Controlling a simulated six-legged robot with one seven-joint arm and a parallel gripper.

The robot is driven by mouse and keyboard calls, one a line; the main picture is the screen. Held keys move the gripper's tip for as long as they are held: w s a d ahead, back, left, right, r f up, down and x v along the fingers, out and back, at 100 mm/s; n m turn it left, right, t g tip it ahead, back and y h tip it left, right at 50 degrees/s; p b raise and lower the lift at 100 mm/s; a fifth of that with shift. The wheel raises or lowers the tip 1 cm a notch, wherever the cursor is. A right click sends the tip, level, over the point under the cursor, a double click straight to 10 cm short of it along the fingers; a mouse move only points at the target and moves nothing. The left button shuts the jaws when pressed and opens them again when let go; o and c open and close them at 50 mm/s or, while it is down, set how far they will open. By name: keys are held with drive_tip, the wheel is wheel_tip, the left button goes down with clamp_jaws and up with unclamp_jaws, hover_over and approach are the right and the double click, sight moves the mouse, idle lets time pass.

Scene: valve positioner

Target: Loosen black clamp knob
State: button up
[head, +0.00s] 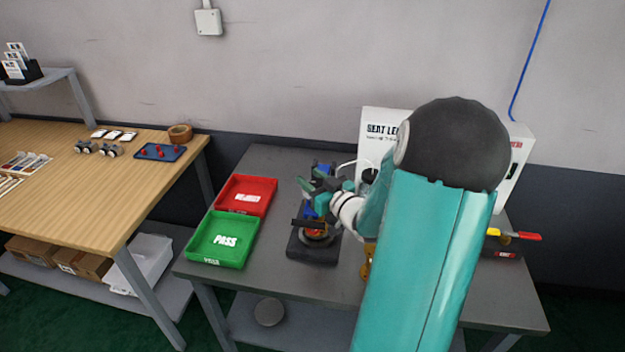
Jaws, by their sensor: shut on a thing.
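My gripper (316,186) is at the upper part of a fixture on the grey table and is closed there. The fixture has a dark base (313,252), blue parts (311,211), an orange-red ring (316,234) and a black bar (307,223) across its front. The black clamp knob cannot be made out clearly; the jaws and wrist cover the place where they close. My arm comes in from the right and hides the area behind it.
A red tray (246,194) and a green PASS tray (219,239) lie left of the fixture. A white box (378,132) with lettering stands behind my arm. A brass-coloured part (368,262) and a red-and-yellow-handled item (513,235) are to the right. A wooden bench (75,195) is at left.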

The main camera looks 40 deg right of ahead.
drive_tip(key=shift+n+y, duration=0.3)
drive_tip(key=shift+y, duration=0.2)
drive_tip(key=n+y, duration=0.1)
drive_tip(key=y, duration=0.1)
drive_tip(key=n+g+y, duration=0.1)
drive_tip(key=n+y, duration=0.1)
drive_tip(key=y, duration=0.1)
drive_tip(key=n+g+y, duration=0.1)
drive_tip(key=n+y, duration=0.1)
drive_tip(key=y, duration=0.1)
drive_tip(key=shift+s+a, duration=0.1)
drive_tip(key=shift+a, duration=0.3)
drive_tip(key=n+g+y, duration=0.1)
drive_tip(key=y, duration=0.1)
drive_tip(key=n+g+y, duration=0.3)
drive_tip(key=n+y, duration=0.1)
drive_tip(key=shift+s+a+g, duration=0.25)
drive_tip(key=shift+a+g, duration=0.05)
drive_tip(key=o, duration=1)
drive_tip(key=shift+c, duration=0.2)
drive_tip(key=v, duration=1.3)
drive_tip(key=shift+s+d, duration=0.2)
drive_tip(key=shift+d, duration=0.15)
